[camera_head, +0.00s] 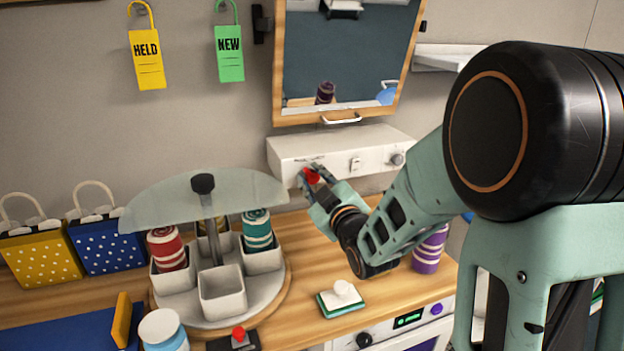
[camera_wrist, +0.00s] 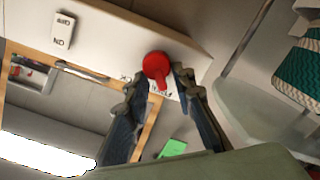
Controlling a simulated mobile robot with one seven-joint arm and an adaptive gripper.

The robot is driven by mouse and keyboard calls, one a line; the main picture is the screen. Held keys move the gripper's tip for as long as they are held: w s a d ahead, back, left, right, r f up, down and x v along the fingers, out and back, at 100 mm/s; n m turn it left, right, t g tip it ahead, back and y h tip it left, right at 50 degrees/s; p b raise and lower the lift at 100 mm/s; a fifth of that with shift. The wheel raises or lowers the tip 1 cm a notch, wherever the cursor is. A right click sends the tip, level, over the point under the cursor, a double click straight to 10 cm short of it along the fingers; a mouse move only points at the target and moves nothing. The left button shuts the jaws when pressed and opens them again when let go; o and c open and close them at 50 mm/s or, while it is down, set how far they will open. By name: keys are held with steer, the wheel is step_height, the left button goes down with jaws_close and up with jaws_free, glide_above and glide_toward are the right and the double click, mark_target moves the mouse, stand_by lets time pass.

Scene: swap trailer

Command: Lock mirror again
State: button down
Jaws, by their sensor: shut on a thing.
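The mirror (camera_head: 348,55) hangs on the wall in a wooden frame, with a pale handle (camera_head: 341,119) at its bottom edge. Just below it is a white box (camera_head: 290,150) on the wall. A red knob (camera_head: 312,176) with a short lever sits at the box's left part; it also shows in the wrist view (camera_wrist: 156,66), with partly hidden lettering beside it. My gripper (camera_head: 311,181) is at this knob, its two fingers (camera_wrist: 158,84) on either side and closed on it. The exact finger contact is hard to see.
A carousel (camera_head: 222,290) with cups of rolled cloths and a translucent half-disc top stands close to the left of my gripper. A purple striped roll (camera_head: 430,250) stands behind my arm.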

steer(key=m+b, duration=0.2)
steer(key=m, duration=0.1)
steer(key=shift+w+d+b, duration=0.1)
steer(key=shift+d+b, duration=0.1)
steer(key=shift+b, duration=0.1)
steer(key=m, duration=0.2)
steer(key=m+b, duration=0.1)
steer(key=m, duration=0.1)
steer(key=shift+d+r, duration=0.2)
steer(key=shift+w+d+m, duration=0.1)
steer(key=shift+d+m, duration=0.05)
steer(key=shift+m, duration=1.25)
steer(key=shift+w+d+m, duration=0.1)
steer(key=shift+d+m, duration=0.1)
steer(key=shift+m, duration=1.2)
steer(key=shift+w+d+m, duration=0.1)
steer(key=shift+d+m, duration=0.05)
steer(key=shift+m, duration=1.25)
steer(key=shift+f, duration=0.1)
steer(key=c, duration=1.7)
jaws_free()
steer(key=shift+o, duration=0.2)
steer(key=shift+f, duration=0.1)
